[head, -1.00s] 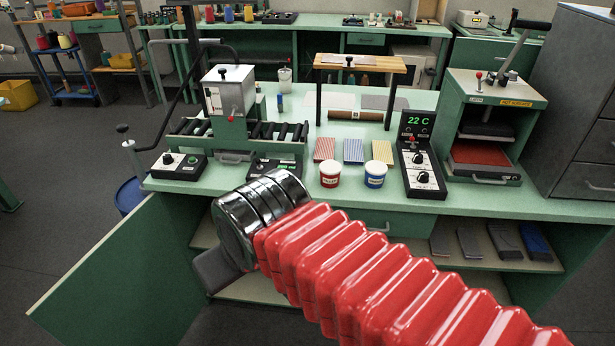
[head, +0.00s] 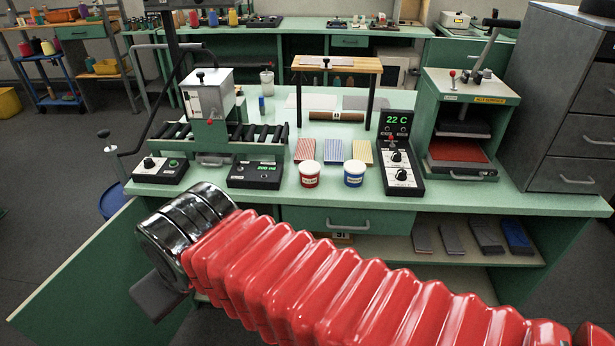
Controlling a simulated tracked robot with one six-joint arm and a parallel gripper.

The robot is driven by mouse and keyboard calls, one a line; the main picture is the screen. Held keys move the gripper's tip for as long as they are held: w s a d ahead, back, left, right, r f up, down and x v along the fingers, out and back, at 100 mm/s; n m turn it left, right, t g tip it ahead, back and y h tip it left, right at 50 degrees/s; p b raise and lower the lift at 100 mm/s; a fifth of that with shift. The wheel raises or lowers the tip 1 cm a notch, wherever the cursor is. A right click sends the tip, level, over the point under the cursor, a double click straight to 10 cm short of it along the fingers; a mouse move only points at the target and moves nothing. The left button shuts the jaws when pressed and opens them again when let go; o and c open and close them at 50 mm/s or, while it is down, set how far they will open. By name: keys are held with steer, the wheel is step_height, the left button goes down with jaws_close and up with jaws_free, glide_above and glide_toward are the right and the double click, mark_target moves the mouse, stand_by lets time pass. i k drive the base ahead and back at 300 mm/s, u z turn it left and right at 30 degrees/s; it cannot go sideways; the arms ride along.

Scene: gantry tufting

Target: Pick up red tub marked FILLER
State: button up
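The red tub (head: 309,177) has a white lid and a pale label whose lettering is too small to read. It stands upright near the front edge of the green bench (head: 460,199). A similar blue tub (head: 354,176) with a white lid stands just to its right, apart from it. My red, ribbed arm with its chrome joint crosses the lower picture, in front of and below the bench top. A dark grey part of my arm hangs below the chrome joint. My gripper's fingers do not show. Nothing touches the red tub.
Striped cards (head: 333,151) lie behind the tubs. A control box (head: 267,174) is left of the red tub, and a temperature unit reading 22 C (head: 399,176) is right of the blue one. A wooden-topped stand (head: 337,64) rises behind. A press (head: 460,115) stands further right.

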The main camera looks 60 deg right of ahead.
mark_target(309, 170)
steer(key=z, duration=0.05)
steer(key=i, duration=1)
steer(key=u, duration=0.05)
